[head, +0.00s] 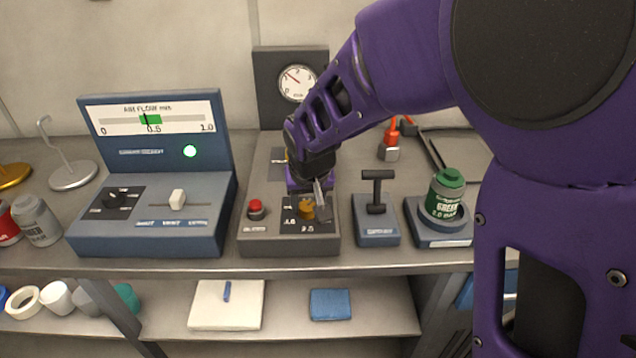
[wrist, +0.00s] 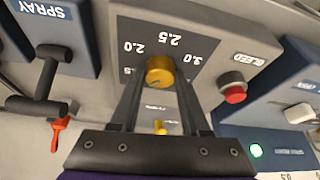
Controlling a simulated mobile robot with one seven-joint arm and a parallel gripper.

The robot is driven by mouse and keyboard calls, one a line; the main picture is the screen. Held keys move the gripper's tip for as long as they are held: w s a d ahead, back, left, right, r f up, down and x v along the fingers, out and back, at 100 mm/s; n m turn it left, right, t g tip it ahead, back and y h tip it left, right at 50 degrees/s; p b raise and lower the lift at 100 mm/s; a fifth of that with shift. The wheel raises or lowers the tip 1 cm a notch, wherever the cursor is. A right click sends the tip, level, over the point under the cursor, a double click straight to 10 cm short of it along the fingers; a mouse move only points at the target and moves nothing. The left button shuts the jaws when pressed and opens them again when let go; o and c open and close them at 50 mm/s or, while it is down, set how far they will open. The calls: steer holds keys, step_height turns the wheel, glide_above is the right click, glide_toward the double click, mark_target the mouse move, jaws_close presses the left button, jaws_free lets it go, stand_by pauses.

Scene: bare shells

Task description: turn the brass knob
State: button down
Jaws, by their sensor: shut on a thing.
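The brass knob (head: 306,209) sits on the dark dial plate of a grey control box, and it also shows in the wrist view (wrist: 160,72). In the wrist view, numbers 2.0, 2.5 and 3.0 are printed around it. My gripper (head: 318,200) reaches down to the knob from behind. In the wrist view its two fingers (wrist: 158,82) stand on either side of the knob and are closed on it. The fingers partly cover the dial plate, so the knob's exact pointing direction is unclear. A gauge (head: 296,84) stands behind the box, its red needle pointing to the upper left.
A red button (head: 256,209) is on the same box, left of the knob. A T-handle lever (head: 376,195) and a green jar (head: 445,195) stand to the right. A blue air flow console (head: 150,175) with a lit green lamp stands to the left.

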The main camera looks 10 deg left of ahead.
steer(key=m+b, duration=0.1)
steer(key=m+h, duration=0.1)
steer(key=m, duration=0.1)
steer(key=shift+a+f+m+b, duration=0.1)
steer(key=shift+a+m+b, duration=0.1)
steer(key=shift+m+b, duration=0.15)
steer(key=m+h+b, duration=0.1)
steer(key=m+h, duration=0.1)
steer(key=m, duration=0.2)
steer(key=shift+a+m, duration=0.1)
steer(key=shift+m, duration=0.15)
steer(key=m+h, duration=0.1)
steer(key=m, duration=0.2)
steer(key=shift+w+m+g, duration=0.1)
steer(key=shift+m+g, duration=0.2)
steer(key=m, duration=0.2)
steer(key=m+g+h, duration=0.1)
steer(key=m, duration=0.1)
steer(key=shift+a+h, duration=0.1)
steer(key=shift+h, duration=0.2)
steer(key=shift+m+p, duration=0.3)
steer(key=shift+m, duration=0.1)
steer(key=shift+c, duration=1.9)
jaws_free()
steer(key=shift+g, duration=0.3)
